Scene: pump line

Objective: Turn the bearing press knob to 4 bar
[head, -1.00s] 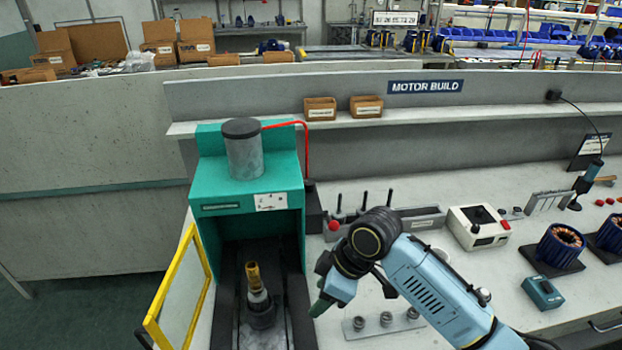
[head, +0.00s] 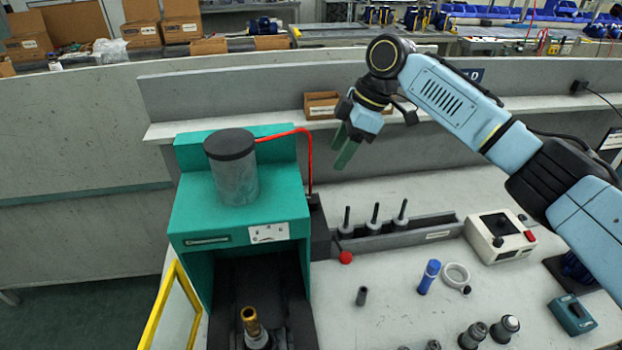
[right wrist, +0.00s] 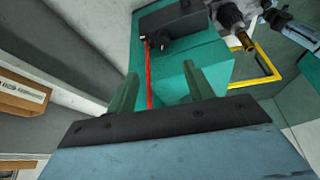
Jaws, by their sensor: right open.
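The bearing press (head: 190,215) is a teal frame with a grey, black-capped cylinder (head: 233,178) on top. A white scale plate (head: 269,233) is on its front; its marks are too small to read. A red hose (head: 309,160) runs from the cylinder to a dark box (head: 319,235) at the press's right side. In the right wrist view a small round black part, perhaps the knob (right wrist: 158,42), shows on the dark box (right wrist: 185,20) by the hose. My right gripper (head: 345,152) is open and empty, above and right of the press, apart from it. My left gripper is not in view.
A yellow-framed guard (head: 172,310) stands open at the press's left. A tool rack (head: 400,232), a red button (head: 346,257) and a white control box (head: 500,238) stand to the right. A blue cylinder (head: 428,277) and several small parts are on the bench. A shelf with a bin (head: 321,104) runs behind.

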